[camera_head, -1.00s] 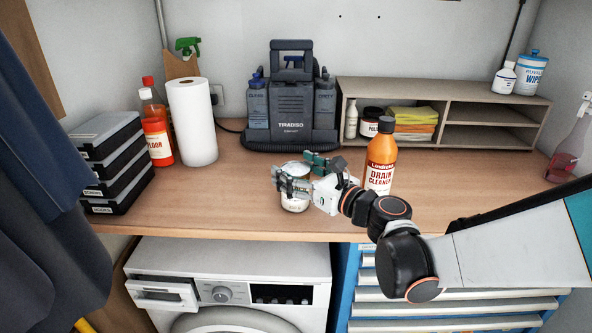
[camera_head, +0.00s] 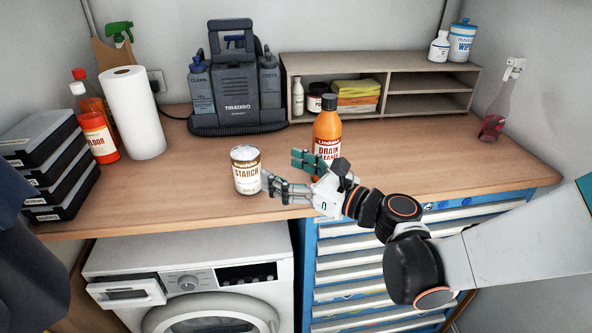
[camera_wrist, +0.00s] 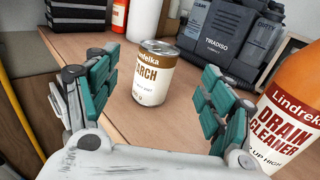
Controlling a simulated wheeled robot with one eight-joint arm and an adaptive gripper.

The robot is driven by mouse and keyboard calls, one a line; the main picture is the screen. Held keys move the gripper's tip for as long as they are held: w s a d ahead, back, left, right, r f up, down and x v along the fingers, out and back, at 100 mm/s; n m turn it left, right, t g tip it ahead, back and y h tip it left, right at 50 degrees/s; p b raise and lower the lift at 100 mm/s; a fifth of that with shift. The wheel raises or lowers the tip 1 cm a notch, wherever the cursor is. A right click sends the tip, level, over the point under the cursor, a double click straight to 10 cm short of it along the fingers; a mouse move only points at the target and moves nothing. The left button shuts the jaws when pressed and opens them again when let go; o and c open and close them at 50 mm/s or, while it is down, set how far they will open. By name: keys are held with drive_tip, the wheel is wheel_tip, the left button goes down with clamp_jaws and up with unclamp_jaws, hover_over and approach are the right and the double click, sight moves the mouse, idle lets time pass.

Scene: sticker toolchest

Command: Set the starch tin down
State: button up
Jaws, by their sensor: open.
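The starch tin (camera_head: 246,171), white with a brown and gold label, stands upright on the wooden worktop (camera_head: 200,205), near its front edge above the washing machine. My gripper (camera_head: 283,173) is just to the right of the tin in the head view, its fingers spread and nothing between them. In the wrist view, the tin (camera_wrist: 155,75) stands ahead of the open fingers (camera_wrist: 155,98), beyond the tips, with worktop visible between. The tin appears clear of the fingers.
An orange drain cleaner bottle (camera_head: 327,128) stands close behind my gripper; it is at the right in the wrist view (camera_wrist: 287,120). A grey Tiradiso machine (camera_head: 237,85), paper towel roll (camera_head: 132,115) and black cases (camera_head: 45,165) stand farther off. The worktop right of the bottle is clear.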

drive_tip(key=shift+d, duration=0.1)
drive_tip(key=s+d+f+n+h, duration=0.1)
drive_tip(key=s+d+n+h, duration=0.4)
drive_tip(key=d+n, duration=0.3)
drive_tip(key=s+d+f+n+g+h, duration=0.1)
drive_tip(key=s+d+f+n+h, duration=0.1)
drive_tip(key=s+d+n+h, duration=0.3)
drive_tip(key=s+d+f+n+g+h, duration=0.1)
drive_tip(key=s+d+n+h, duration=0.4)
drive_tip(key=d+n, duration=0.6)
drive_tip(key=s+d+f, duration=0.1)
drive_tip(key=s+d, duration=0.1)
drive_tip(key=shift+d, duration=0.3)
